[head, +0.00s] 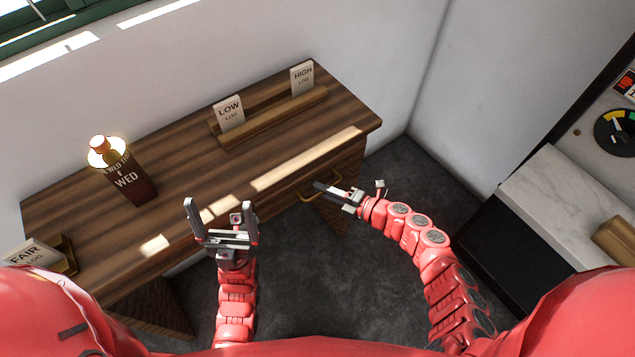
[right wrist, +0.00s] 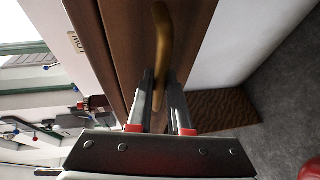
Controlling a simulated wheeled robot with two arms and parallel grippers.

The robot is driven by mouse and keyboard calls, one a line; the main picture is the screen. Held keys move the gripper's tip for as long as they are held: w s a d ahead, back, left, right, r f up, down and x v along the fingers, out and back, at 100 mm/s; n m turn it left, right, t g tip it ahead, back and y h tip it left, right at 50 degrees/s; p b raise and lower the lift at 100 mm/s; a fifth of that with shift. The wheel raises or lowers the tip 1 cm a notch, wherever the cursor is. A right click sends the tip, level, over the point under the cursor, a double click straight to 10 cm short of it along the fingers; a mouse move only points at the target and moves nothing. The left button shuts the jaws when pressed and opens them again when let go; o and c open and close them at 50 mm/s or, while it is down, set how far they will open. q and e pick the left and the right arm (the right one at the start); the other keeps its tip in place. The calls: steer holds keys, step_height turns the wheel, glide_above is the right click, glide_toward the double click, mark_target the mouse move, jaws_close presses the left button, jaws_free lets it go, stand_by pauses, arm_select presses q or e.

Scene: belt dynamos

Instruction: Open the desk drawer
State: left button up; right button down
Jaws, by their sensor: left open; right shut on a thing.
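The wooden desk (head: 180,130) stands against the wall. Its drawer front (head: 345,165) is at the right end under the desktop, with a curved brass handle (head: 307,199). My right gripper (head: 320,187) is at this handle. In the right wrist view, the handle (right wrist: 162,45) runs down between the two fingers of my right gripper (right wrist: 158,80), which are shut on it. I cannot see a clear gap showing the drawer pulled out. My left gripper (head: 221,212) is open and empty, in front of the desk's front edge.
On the desk are a LOW card (head: 229,112) and a HIGH card (head: 302,77) in a wooden rack (head: 270,120), a WED block (head: 132,183) by a lit lamp (head: 106,152), and a FAIR card (head: 35,256). A marble-topped counter (head: 565,190) stands right. Grey floor lies between.

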steer(key=s+d+b, duration=0.1)
steer(key=s+d, duration=0.9)
steer(key=s, duration=0.4)
steer(key=shift+s+d+b, duration=0.3)
steer(key=shift+s+d, duration=0.05)
steer(key=shift+s, duration=0.05)
steer(key=c, duration=0.8)
jaws_free()
steer(key=shift+c, duration=0.2)
steer(key=shift+d, duration=0.1)
steer(key=v, duration=1.7)
